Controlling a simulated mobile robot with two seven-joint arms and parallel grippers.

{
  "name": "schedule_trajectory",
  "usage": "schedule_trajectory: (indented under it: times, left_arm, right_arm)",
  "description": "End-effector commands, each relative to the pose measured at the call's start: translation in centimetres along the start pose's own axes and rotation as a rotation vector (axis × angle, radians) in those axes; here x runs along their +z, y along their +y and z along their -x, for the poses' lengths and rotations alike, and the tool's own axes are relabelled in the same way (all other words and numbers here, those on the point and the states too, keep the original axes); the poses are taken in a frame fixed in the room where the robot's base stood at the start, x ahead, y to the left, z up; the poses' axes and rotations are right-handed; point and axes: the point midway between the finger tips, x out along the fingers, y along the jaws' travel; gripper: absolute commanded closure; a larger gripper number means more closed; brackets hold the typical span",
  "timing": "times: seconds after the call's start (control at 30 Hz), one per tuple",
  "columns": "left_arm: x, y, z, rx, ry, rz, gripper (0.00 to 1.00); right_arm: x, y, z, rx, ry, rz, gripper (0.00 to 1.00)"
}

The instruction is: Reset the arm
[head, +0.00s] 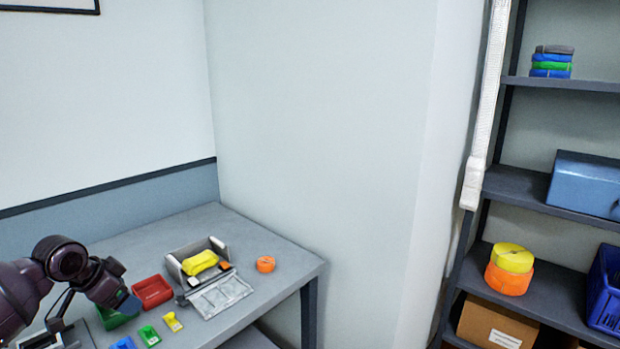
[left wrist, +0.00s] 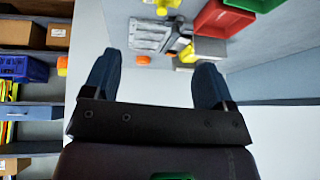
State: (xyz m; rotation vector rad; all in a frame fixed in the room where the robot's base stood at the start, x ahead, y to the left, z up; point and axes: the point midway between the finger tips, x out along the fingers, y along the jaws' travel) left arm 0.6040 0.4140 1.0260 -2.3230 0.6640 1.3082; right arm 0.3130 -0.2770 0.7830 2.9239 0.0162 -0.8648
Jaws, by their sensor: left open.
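My left arm comes in from the left of the head view, and its dark gripper (head: 128,302) hangs above the left part of the grey table (head: 270,232). In the left wrist view the two blue fingers of the left gripper (left wrist: 154,80) stand wide apart with nothing between them. In that view the table items lie beyond the fingertips. My right gripper is in neither view.
On the table are a red bin (head: 152,291), a green bin (head: 113,319), a grey box (head: 177,268) holding a yellow bundle (head: 200,262), and an orange roll (head: 265,264). A white strap (head: 486,100) hangs beside dark shelves (head: 515,184) at right.

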Motion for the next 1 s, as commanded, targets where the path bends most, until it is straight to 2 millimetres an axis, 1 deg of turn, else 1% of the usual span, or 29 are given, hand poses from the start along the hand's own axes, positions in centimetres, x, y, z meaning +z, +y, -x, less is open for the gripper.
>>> schedule_trajectory:
  times: [0.03,0.1,0.17,0.27,0.37,0.4,0.5,0.57,0.6,0.67,0.77,0.8,0.87,1.0]
  left_arm:
    - [-0.9,-0.5,0.2,-0.051,0.042,-0.009,0.22]
    - [-2.4,-1.0,0.4,-0.12,0.11,-0.024,0.22]
    - [-3.6,-1.0,0.2,-0.168,0.172,-0.037,0.22]
    - [-4.6,0.0,-0.7,-0.23,0.272,-0.051,0.22]
    - [-4.6,1.9,-2.3,-0.277,0.378,-0.057,0.22]
    - [-4.4,3.1,-3.1,-0.291,0.42,-0.054,0.22]
    - [-2.9,6.3,-5.0,-0.32,0.517,-0.04,0.22]
    - [-1.7,8.2,-5.9,-0.335,0.564,-0.025,0.22]
    - [-0.8,9.5,-6.5,-0.343,0.589,-0.013,0.22]
    - [0.7,11.3,-7.2,-0.355,0.62,0.007,0.22]
    - [3.4,14.4,-8.1,-0.374,0.653,0.049,0.22]
    - [4.6,15.5,-8.4,-0.381,0.658,0.067,0.22]
    - [6.5,17.2,-8.8,-0.393,0.661,0.097,0.22]
    - [11.1,21.1,-9.5,-0.414,0.63,0.179,0.22]
  right_arm:
    - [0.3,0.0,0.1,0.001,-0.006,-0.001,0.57]
    - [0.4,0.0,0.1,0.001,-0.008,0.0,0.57]
    - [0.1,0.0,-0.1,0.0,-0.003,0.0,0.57]
    - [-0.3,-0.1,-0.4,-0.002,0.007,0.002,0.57]
    - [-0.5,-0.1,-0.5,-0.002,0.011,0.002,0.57]
    - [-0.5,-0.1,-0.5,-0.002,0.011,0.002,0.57]
    - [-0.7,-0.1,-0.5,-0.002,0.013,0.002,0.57]
    - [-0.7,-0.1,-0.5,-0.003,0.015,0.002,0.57]
    - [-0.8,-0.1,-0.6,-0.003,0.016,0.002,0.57]
    - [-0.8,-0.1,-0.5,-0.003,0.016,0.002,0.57]
    - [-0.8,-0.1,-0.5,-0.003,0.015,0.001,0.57]
    - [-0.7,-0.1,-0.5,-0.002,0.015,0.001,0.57]
    - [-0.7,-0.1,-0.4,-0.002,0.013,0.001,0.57]
    - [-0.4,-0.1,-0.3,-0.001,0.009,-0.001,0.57]
